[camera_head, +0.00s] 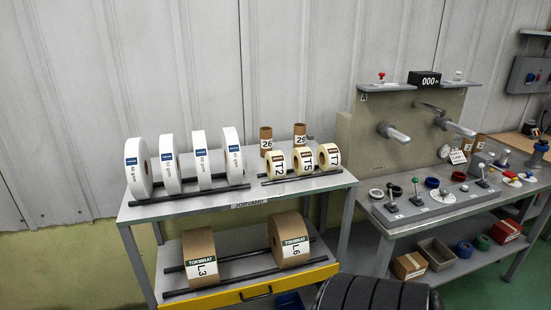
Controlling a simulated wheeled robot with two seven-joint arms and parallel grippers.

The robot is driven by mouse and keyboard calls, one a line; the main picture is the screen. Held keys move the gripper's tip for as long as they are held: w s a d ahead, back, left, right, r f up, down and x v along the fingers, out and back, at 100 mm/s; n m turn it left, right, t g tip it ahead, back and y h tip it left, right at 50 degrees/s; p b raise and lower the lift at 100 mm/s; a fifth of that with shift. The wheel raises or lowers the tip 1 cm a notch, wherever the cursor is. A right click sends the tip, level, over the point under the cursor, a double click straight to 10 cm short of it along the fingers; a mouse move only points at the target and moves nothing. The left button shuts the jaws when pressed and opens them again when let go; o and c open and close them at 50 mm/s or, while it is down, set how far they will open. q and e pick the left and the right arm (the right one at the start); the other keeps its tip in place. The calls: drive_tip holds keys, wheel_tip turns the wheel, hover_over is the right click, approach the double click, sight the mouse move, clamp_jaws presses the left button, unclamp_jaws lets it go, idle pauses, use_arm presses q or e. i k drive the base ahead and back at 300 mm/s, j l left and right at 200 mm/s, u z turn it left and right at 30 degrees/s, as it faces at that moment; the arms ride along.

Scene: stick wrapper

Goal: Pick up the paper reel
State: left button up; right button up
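Several large white paper reels with blue labels stand upright in a row on black rails at the left of the grey rack's upper shelf; the leftmost one (139,175) shows its round side. The rightmost white reel (234,160) stands apart from the smaller cream reels. Three cream reels labelled with T codes, the left one (275,165) reading T2, stand on shorter rails to the right. Two wide brown reels, L3 (200,257) and L6 (289,240), rest on the lower shelf. Neither gripper is in view.
The rack's upper shelf (200,206) has a clear front edge. Two brown tubes (266,142) (299,136) stand behind the cream reels. A machine bench (420,212) with levers, knobs and rings stands right. A dark ribbed shape (370,292) covers the bottom middle.

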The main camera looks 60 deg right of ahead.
sight(232, 150)
drive_tip(key=l+z, duration=0.1)
drive_tip(key=z, duration=1.6)
